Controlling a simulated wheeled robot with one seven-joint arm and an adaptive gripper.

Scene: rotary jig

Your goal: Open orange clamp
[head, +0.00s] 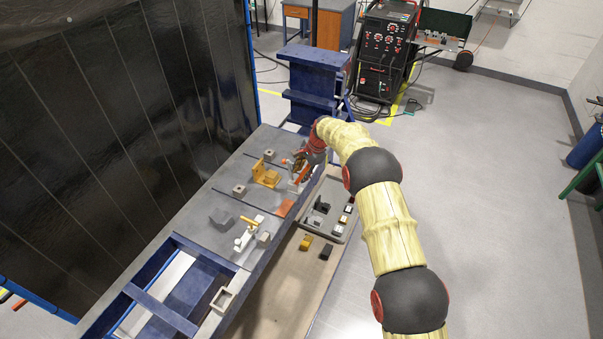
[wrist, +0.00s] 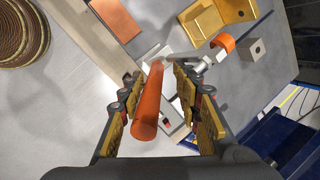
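The orange clamp's handle (wrist: 149,104) is a long orange bar, seen end-on in the wrist view, with its pale metal body (wrist: 172,112) partly hidden behind my fingers. In the head view the orange handle (head: 303,174) shows at the bench's right edge, under my arm's end. My gripper (wrist: 158,82) is open, with one finger on each side of the handle. A gap shows between the handle and the right finger; the handle lies close to the left finger, and I cannot tell whether they touch. In the head view my gripper (head: 303,163) is partly hidden.
A yellow angle bracket (wrist: 215,16) and a grey block (wrist: 252,49) are near the clamp. An orange plate (wrist: 115,18) lies on the bench. A second clamp with a yellow handle (head: 251,221) stands nearer. A grey tray (head: 337,190) with small parts is right of the bench.

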